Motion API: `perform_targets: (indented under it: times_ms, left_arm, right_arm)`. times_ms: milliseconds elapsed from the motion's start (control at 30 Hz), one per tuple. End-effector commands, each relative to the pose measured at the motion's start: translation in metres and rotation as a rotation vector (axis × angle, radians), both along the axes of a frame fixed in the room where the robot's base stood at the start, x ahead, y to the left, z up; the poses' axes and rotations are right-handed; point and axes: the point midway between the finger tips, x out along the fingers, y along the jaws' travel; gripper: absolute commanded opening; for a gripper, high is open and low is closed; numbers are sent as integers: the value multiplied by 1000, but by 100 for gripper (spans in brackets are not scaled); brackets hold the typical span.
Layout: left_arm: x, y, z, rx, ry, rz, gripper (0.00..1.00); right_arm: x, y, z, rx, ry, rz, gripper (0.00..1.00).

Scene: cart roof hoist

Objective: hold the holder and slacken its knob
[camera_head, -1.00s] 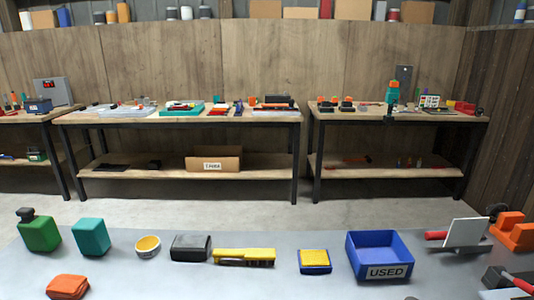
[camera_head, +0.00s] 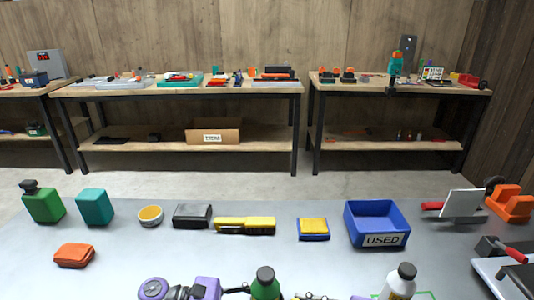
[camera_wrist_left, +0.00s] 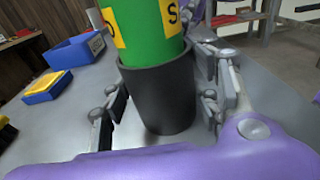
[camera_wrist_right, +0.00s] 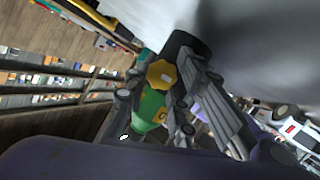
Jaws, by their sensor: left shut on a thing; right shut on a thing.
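The dark cup-shaped holder (camera_wrist_left: 158,95) stands between the fingers of my left gripper (camera_wrist_left: 155,108), which is shut on it. A green cylinder with yellow labels (camera_wrist_left: 145,35) sits upright in the holder. In the right wrist view, a yellow knob (camera_wrist_right: 161,75) lies between the fingers of my right gripper (camera_wrist_right: 163,88), which is shut on it. The dark holder (camera_wrist_right: 184,46) and the green cylinder (camera_wrist_right: 149,110) show behind it. In the head view, the green body with a black top (camera_head: 265,285) shows at the bottom edge; the holder is cut off there.
A blue bin marked USED (camera_head: 376,225), a yellow-topped blue block (camera_head: 313,229) and a yellow tool (camera_head: 245,226) lie on the grey table (camera_head: 120,250). A white bottle with a black cap (camera_head: 400,283) stands near the front. Wooden benches (camera_head: 180,145) stand behind.

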Motion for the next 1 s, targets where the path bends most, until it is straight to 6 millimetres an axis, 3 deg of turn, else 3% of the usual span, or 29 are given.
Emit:
perform_targets:
  times_ms: [333, 700, 1000]
  left_arm:
    - [3, 0, 1, 0, -3, 9, 31]
    - [3, 0, 1, 0, -3, 10, 31]
    - [3, 0, 1, -1, -4, 10, 31]
  right_arm:
    - [-5, 2, -5, -3, -176, 7, 3]
    - [-6, 3, -6, -7, -206, 10, 3]
    - [-7, 3, -8, -10, -375, 10, 3]
